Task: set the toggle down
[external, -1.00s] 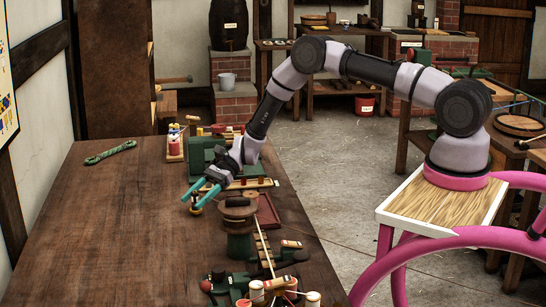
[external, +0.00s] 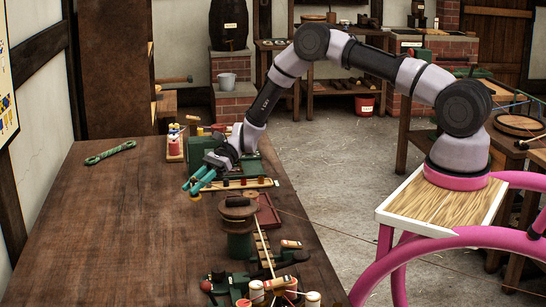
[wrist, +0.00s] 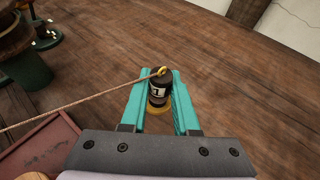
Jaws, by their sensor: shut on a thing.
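The toggle (wrist: 158,90) is a dark cylinder with a white "1" label, a brass eye on top and a brass-coloured base. A tan cord (wrist: 80,102) runs from its eye to the left edge of the wrist view. My gripper (wrist: 160,88) has its teal fingers shut on the toggle, one on each side. In the external view my gripper (external: 194,182) is over the wooden bench (external: 120,220), with the brass base of the toggle (external: 195,197) showing below the fingertips. I cannot tell whether the base touches the bench.
A spool on a green stand (external: 239,240) is close by, nearer the camera. A red tray (external: 268,216) lies beside it.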

